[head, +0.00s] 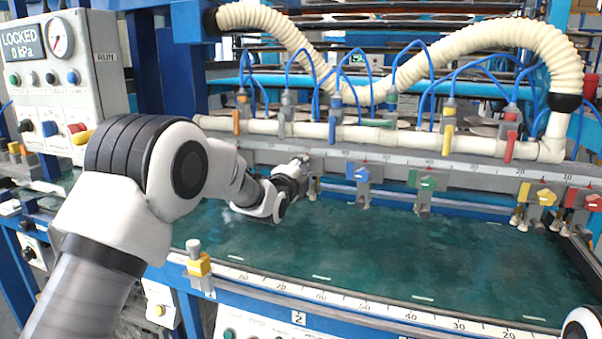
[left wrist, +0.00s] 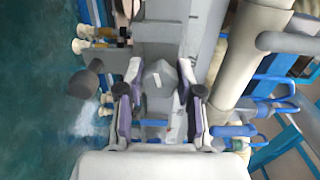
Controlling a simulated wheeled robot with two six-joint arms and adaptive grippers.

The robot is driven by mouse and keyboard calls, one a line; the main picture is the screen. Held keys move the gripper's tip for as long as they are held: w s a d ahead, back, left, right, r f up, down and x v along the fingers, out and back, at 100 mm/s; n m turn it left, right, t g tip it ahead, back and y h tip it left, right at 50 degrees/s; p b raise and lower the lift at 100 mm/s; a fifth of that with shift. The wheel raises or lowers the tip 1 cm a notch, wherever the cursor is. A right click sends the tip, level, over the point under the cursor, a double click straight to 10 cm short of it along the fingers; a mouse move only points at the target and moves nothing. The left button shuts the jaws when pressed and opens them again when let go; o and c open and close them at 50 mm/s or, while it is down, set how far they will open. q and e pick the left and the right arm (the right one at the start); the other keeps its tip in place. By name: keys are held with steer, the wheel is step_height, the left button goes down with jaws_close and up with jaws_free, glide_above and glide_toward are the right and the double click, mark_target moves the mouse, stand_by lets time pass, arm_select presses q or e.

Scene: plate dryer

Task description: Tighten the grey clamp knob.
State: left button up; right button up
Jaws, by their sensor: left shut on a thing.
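The grey clamp knob (left wrist: 158,76) shows in the left wrist view as a faceted grey piece with a pale mark, between the two fingers of my left gripper (left wrist: 160,88). The gripper is shut on the knob, with a finger on each side. In the head view, my left gripper (head: 299,168) is at the rear rail, and it and the arm hide most of the knob. Part of the clamp body (head: 314,187) shows just right of the gripper. My right gripper is not in view.
Blue (head: 361,174), green (head: 427,183), yellow (head: 545,197) and red (head: 592,202) clamp knobs sit along the rear scaled rail (head: 470,172). A white pipe (head: 380,135) with coloured valves runs above. The green bed (head: 350,250) is clear. The gauge panel reads LOCKED, 0 kPa (head: 22,45).

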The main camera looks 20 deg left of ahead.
arm_select(q)
steer(key=shift+m+b, duration=0.35)
steer(key=shift+m, duration=1.25)
steer(key=o, duration=1.2)
steer(key=shift+c, duration=0.2)
steer(key=s, duration=1.2)
steer(key=shift+a, duration=0.2)
